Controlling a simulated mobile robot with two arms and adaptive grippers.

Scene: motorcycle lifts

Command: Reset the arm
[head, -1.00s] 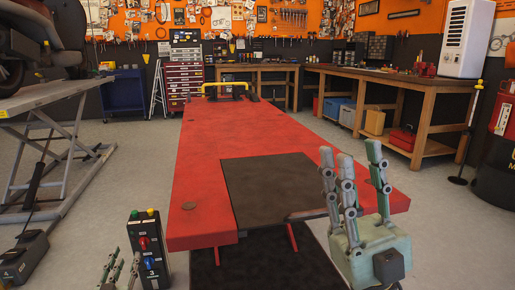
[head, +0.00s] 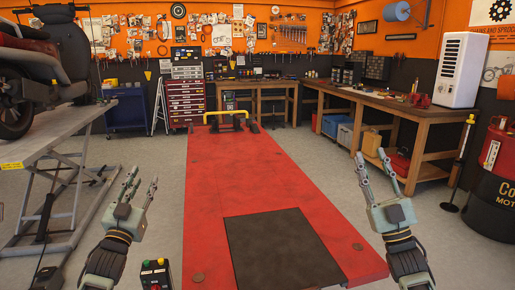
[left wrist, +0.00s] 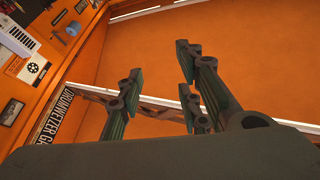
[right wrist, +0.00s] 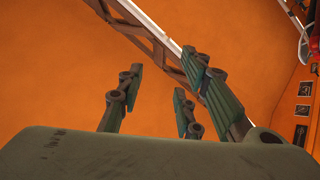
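My left gripper (head: 138,190) is in the lower left of the head view, raised with its fingers pointing up and spread apart. It is open and empty; its fingers also show in the left wrist view (left wrist: 160,92) against the orange ceiling or wall. My right gripper (head: 374,176) is in the lower right of the head view, fingers up and spread, also empty. Its fingers show in the right wrist view (right wrist: 160,98) with nothing between them. Both grippers stand on either side of the red lift platform (head: 240,175) and appear apart from it.
A control box with colored buttons (head: 155,275) stands at the bottom left. A lift with a motorcycle (head: 60,125) is at the left. A wooden workbench (head: 400,115) runs along the right, with a dark barrel (head: 495,190) nearby.

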